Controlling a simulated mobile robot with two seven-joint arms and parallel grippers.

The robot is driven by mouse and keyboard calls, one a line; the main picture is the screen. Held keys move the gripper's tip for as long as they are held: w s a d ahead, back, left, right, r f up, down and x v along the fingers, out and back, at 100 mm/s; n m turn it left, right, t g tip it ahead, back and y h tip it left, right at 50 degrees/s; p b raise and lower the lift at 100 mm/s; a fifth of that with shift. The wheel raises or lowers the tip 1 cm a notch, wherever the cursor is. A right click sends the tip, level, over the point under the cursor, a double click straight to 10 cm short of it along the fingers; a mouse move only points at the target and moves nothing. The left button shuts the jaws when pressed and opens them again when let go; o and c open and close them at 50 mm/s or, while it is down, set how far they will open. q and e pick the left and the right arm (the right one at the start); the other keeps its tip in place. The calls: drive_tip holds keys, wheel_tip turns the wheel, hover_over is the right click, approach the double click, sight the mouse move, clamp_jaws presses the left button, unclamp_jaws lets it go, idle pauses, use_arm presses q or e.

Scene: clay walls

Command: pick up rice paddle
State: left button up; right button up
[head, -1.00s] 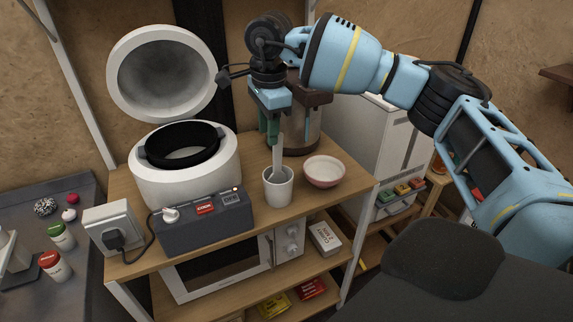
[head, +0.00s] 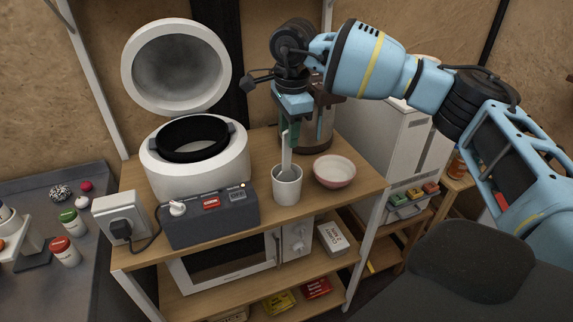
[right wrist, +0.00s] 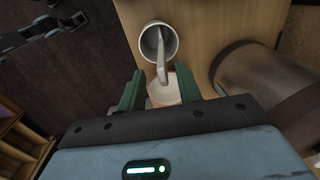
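The rice paddle (head: 286,160) is pale and stands upright, slightly tilted, in a white cup (head: 287,189) on the wooden shelf top. Its lower end is inside the cup. My right gripper (head: 289,139) points down over the cup, at the paddle's upper part. In the right wrist view, the green fingers of the right gripper (right wrist: 160,80) are apart, with the paddle (right wrist: 162,62) in line with the gap between them. The cup (right wrist: 158,42) shows beyond the fingertips. I cannot tell whether either finger touches the paddle. My left gripper is out of view.
A pink-rimmed bowl (head: 334,171) sits right of the cup. A rice cooker (head: 195,172) with raised lid and a dark control box (head: 210,216) stand left. A brown-and-grey cylindrical container (head: 319,130) is close behind my gripper. A microwave (head: 225,262) is below.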

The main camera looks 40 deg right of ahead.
sight(288, 162)
drive_tip(key=shift+w+d+f, duration=0.1)
drive_tip(key=shift+w+f, duration=0.15)
drive_tip(key=shift+f, duration=1)
drive_tip(key=shift+w+d+f, duration=0.1)
drive_tip(key=shift+w+f, duration=0.1)
drive_tip(key=shift+f, duration=1.05)
drive_tip(key=shift+a, duration=0.1)
clamp_jaws()
